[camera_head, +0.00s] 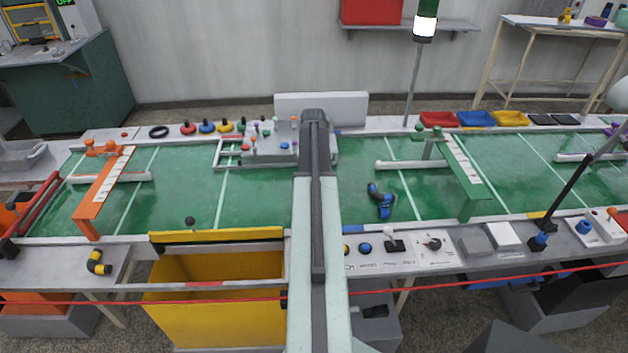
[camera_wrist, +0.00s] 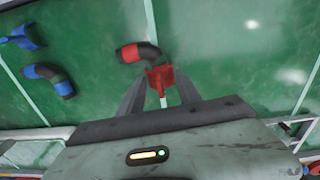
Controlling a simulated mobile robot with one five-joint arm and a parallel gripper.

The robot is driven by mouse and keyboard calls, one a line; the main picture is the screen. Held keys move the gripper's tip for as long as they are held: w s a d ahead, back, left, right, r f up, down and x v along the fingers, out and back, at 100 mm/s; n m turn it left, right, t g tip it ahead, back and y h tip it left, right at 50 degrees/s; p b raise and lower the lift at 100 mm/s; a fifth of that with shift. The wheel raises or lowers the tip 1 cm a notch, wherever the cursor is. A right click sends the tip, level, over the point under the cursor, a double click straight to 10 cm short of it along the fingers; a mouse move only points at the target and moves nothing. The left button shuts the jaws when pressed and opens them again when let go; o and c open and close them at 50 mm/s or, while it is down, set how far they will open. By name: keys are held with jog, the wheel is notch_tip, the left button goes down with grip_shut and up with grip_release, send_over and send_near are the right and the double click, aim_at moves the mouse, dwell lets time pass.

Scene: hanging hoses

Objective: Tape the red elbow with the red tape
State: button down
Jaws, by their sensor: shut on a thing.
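My gripper (camera_wrist: 160,76) is shut on a small red piece, which I take to be the red tape (camera_wrist: 161,79). The red piece is right at the elbow's black right end. I cannot tell whether they touch. In the head view my arm hides the red elbow, the red piece and my gripper.
A blue elbow (camera_wrist: 48,77) and a blue piece (camera_wrist: 22,38) lie left in the wrist view. The blue elbow also shows in the head view (camera_head: 385,212). A yellow bin (camera_head: 215,300) and a green gate (camera_head: 455,165) flank my arm. The belt between is mostly free.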

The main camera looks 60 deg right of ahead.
jog(key=shift+f, duration=0.1)
jog(key=shift+f+b, duration=1)
jog(key=shift+b, duration=0.1)
jog(key=shift+a+f, duration=0.1)
jog(key=c, duration=0.7)
grip_release()
jog(key=shift+c, duration=0.2)
notch_tip(320, 180, up, 8)
jog(key=p, duration=0.8)
jog(key=shift+w, duration=0.1)
